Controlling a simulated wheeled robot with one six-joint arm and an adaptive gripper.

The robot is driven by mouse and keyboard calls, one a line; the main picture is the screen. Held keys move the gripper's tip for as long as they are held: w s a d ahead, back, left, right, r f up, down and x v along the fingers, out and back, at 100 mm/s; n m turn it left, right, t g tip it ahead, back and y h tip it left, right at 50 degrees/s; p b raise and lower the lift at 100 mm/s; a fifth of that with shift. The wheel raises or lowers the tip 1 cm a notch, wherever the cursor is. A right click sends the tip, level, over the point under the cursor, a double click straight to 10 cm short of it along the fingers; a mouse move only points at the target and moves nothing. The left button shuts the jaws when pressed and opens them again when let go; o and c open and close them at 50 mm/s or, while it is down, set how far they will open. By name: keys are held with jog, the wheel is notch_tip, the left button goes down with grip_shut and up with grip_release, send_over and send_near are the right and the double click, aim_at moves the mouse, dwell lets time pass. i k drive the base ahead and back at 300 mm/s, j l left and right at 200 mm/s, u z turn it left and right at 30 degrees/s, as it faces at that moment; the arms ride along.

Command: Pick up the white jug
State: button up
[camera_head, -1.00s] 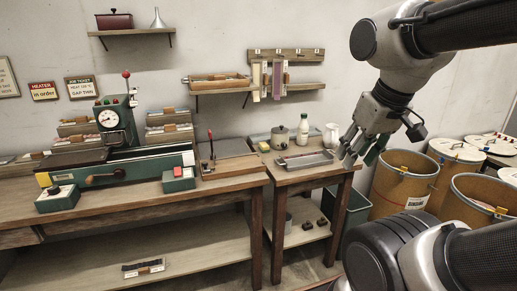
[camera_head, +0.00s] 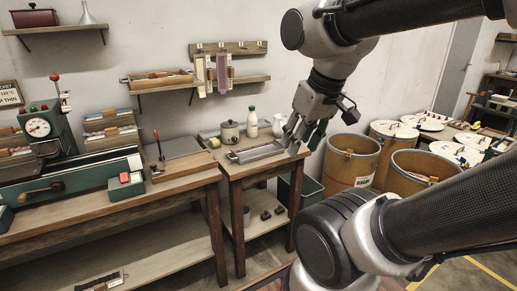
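The white jug (camera_head: 279,124) stands upright at the back of the small wooden side table (camera_head: 236,168), near the wall. It is small in the picture, and its right side is close to or partly behind my gripper. My gripper (camera_head: 303,142) hangs fingers down just right of the jug in the picture, over the table's right end. Its fingers are spread with nothing seen between them. I cannot tell how far it is from the jug in depth.
A white bottle with a green cap (camera_head: 252,123) and a lidded pot (camera_head: 230,133) stand left of the jug. A metal tray (camera_head: 256,152) lies in front. Fibre drums (camera_head: 350,161) stand right of the table. A wall shelf (camera_head: 237,79) hangs above.

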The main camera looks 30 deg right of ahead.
aim_at(280, 120)
jog(key=i+l+z, duration=0.25)
jog(key=i, duration=0.25)
jog(key=i+l+z, duration=0.25)
jog(key=i+l, duration=0.15)
jog(key=i, duration=0.15)
jog(key=i+l+z, duration=0.25)
jog(key=i, duration=0.25)
jog(key=j, duration=0.1)
